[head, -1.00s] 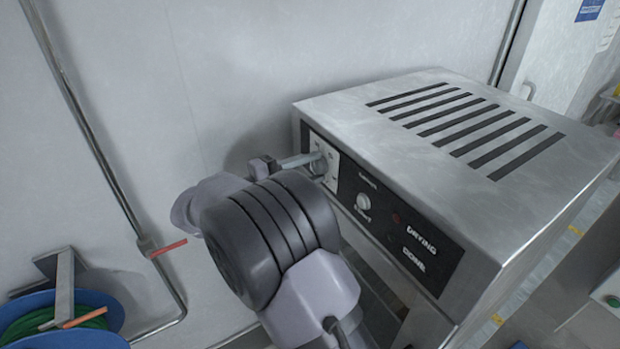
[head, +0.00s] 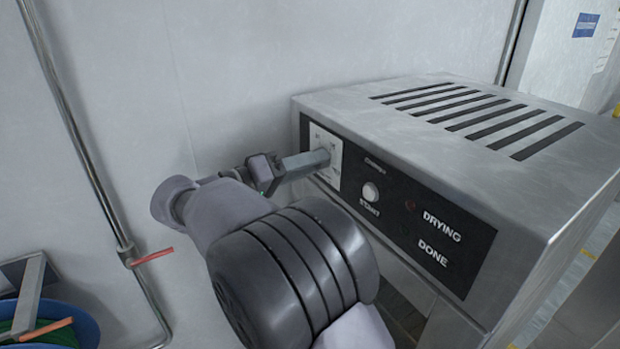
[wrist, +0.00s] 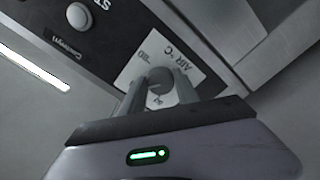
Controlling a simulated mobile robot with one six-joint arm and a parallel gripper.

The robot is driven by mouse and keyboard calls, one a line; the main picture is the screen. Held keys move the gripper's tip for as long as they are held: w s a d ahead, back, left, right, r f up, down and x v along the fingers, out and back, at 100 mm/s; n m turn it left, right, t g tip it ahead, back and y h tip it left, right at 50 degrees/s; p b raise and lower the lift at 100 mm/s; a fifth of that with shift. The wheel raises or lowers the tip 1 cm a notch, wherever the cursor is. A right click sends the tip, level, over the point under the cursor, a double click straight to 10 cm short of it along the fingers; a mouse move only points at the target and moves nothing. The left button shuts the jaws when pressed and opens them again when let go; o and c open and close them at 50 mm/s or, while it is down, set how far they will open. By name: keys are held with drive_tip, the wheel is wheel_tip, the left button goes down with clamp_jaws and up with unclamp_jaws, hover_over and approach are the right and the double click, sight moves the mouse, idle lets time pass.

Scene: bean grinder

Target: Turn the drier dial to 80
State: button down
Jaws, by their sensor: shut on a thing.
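The drier (head: 450,150) is a metal box with a slotted top and a black front panel. Its dial (wrist: 160,79) is a grey knob on a white plate (wrist: 187,62) marked "AIR °C" and "80". My gripper (wrist: 160,88) is shut on the dial, one finger on each side of it, in the wrist view. In the head view my gripper (head: 322,160) reaches the white plate from the left, and its fingers hide the dial. The dial's pointer and exact setting cannot be made out.
A white START button (head: 370,192) and the DRYING and DONE labels sit right of the dial plate. A wall with a metal pipe (head: 85,150) is at the left.

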drive_tip(key=shift+w+a+f+m+b, duration=0.1)
drive_tip(key=shift+m+b, duration=3.3)
drive_tip(key=shift+m, duration=0.05)
drive_tip(key=shift+w+a+f+m+b, duration=0.1)
drive_tip(key=shift+m+b, duration=3.3)
drive_tip(key=shift+m, duration=0.05)
drive_tip(key=shift+r, duration=0.1)
drive_tip(key=c, duration=0.9)
unclamp_jaws()
